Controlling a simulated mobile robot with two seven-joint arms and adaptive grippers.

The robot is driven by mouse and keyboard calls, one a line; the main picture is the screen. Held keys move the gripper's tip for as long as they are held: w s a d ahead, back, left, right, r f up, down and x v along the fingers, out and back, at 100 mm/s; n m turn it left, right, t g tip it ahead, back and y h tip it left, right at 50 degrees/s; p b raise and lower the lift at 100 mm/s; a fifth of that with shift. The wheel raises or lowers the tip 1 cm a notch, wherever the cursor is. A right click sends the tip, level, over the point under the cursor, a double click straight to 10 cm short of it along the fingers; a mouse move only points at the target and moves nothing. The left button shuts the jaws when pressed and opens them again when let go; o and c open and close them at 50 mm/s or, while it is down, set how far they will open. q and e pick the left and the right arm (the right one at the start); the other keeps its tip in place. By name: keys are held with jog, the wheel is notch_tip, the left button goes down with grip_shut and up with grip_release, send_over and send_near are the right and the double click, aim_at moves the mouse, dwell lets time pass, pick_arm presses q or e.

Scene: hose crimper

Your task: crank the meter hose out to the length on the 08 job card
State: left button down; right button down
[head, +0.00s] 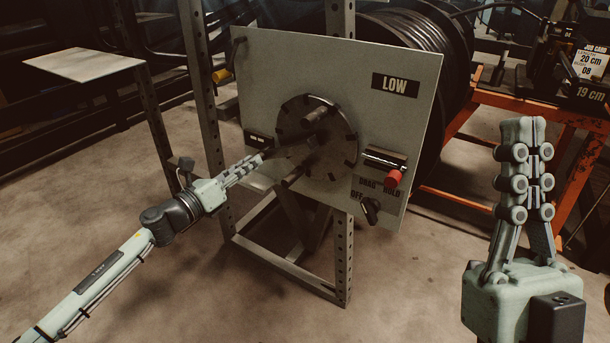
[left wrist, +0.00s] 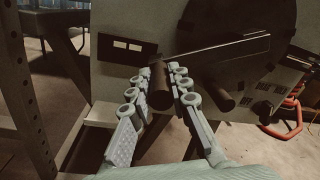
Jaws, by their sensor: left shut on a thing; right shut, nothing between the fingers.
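A grey panel (head: 255,75) carries a dark round crank wheel (head: 340,140) with several stub handles. My left gripper (head: 260,158) is at the wheel's left side, shut on a dark cylindrical handle (left wrist: 161,90), which shows between its fingers in the left wrist view. Black hose (head: 425,45) is wound on a large reel behind the panel. The job card (head: 592,60) at the upper right reads 20 cm and 08; a readout (head: 590,93) below it reads 19 cm. My right gripper (head: 525,125) is upright, shut and empty, in front at right.
The panel has a LOW sign (head: 395,84), a red knob (head: 393,179) by the DRAG HOLD label, and a black lever (head: 372,211) near OFF. A perforated post frame (head: 342,260) stands below. An orange bench (head: 460,125) is at right. The front floor is clear.

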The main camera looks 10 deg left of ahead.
pick_arm(q)
jog(key=shift+w+a+r, duration=0.15)
jog(key=shift+a+r, duration=0.2)
jog(key=c, duration=1.3)
grip_release()
jog(key=shift+d+f, duration=0.1)
jog(key=shift+c, duration=0.2)
jog(key=shift+d+f, duration=0.1)
jog(key=shift+f, duration=0.05)
